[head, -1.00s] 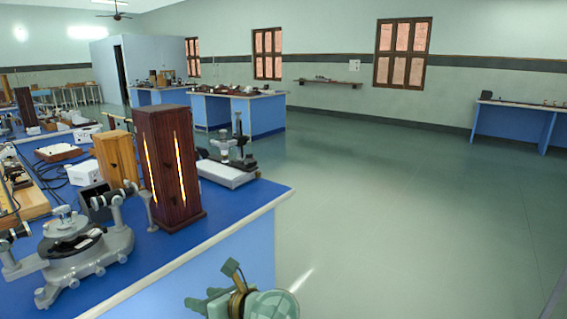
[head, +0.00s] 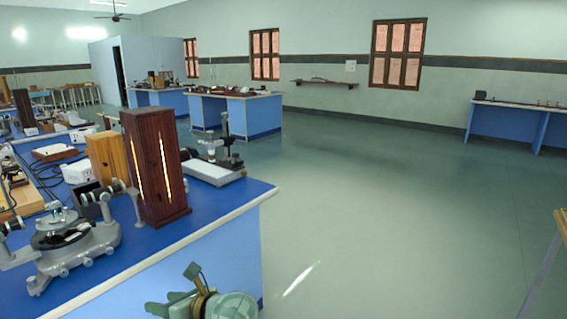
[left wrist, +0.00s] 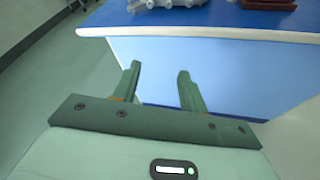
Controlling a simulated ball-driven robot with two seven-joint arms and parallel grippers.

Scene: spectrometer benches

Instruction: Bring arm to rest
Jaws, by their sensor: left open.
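My left arm shows at the bottom of the head view, with its green gripper (head: 160,308) low in front of the blue bench, below the top's level. In the left wrist view the two fingers of the left gripper (left wrist: 158,80) stand apart with nothing between them. They point towards the pale blue side of the bench (left wrist: 215,70). The gripper is empty. My right gripper is in neither view.
The near bench (head: 200,223) carries a spectrometer (head: 70,240), a dark wooden lamp box (head: 155,170) with glowing slits and a microscope stand (head: 215,160). Open floor (head: 380,210) lies to the right. A wooden-edged table (head: 561,225) shows at the right edge.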

